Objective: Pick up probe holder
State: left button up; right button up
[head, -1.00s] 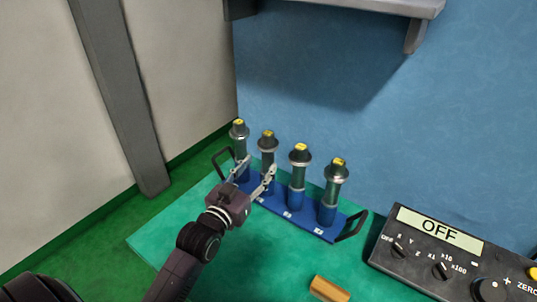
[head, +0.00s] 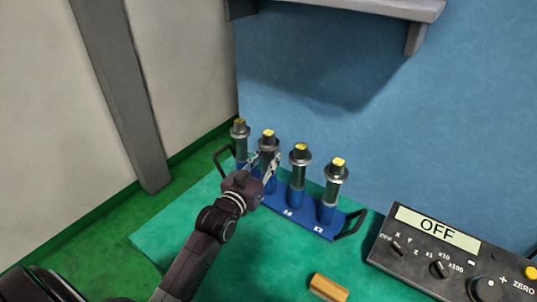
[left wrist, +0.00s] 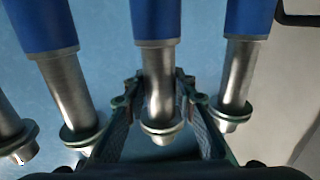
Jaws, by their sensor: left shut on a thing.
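Several upright metal probe holders with dark collars and yellow tops stand in a row in a blue rack (head: 300,222) with black end handles. My left gripper (head: 266,164) is shut on the second probe holder from the left (head: 268,143), below its collar. In the left wrist view this probe holder (left wrist: 158,95) shows between the two fingers, with its blue lower part at the top of the picture. It still stands in line with the others. Neighbouring probe holders (left wrist: 68,95) are close on both sides. My right gripper is not in view.
A black control box (head: 440,258) reading "OFF" stands at the right on the green table (head: 165,235). A small yellow-brown block (head: 329,288) lies near the front. A grey shelf (head: 350,6) juts from the blue wall above. A grey post rises at the left.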

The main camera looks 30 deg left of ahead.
pick_arm(q)
grip_shut()
jog(key=shift+r, duration=0.1)
jog(key=shift+r, duration=0.1)
jog(key=shift+r, duration=0.15)
notch_tip(320, 180, up, 20)
jog(key=shift+f, duration=0.2)
dwell(0.6)
jog(key=shift+f, duration=0.1)
